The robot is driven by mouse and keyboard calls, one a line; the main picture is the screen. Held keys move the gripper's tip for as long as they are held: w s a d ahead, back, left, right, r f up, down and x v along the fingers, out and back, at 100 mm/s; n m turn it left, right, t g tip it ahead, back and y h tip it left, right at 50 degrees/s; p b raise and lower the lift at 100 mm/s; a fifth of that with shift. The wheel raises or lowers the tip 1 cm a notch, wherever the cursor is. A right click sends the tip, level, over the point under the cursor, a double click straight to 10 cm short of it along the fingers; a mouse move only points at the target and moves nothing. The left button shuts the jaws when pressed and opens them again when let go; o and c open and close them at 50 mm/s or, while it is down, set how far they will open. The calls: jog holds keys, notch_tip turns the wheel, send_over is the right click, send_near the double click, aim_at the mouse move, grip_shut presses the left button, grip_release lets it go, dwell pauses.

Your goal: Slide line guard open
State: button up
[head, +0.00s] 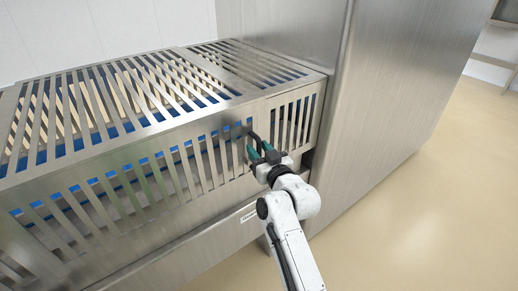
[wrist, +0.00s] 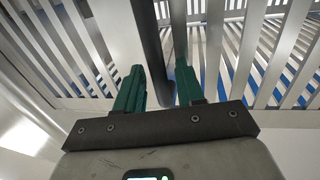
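The line guard (head: 160,128) is a slatted steel cover over the line, with slots on its top and front. Its slats also fill much of the wrist view (wrist: 105,25). A dark upright bar handle (head: 250,130) is on its front near the right end. My gripper (head: 260,150) is at this handle, with its green fingers pointing at the guard front. In the wrist view the handle (wrist: 150,45) runs between the two fingers, closer to the left one. A gap shows between the handle and the right finger. Whether the left finger touches it I cannot tell.
A tall steel machine housing (head: 400,75) stands directly right of the guard. Blue and tan parts show through the slots. A steel base with a small label (head: 249,215) lies below the guard. The beige floor (head: 440,190) at right is clear.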

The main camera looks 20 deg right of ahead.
jog(key=shift+w, duration=0.2)
grip_shut()
dwell(0.3)
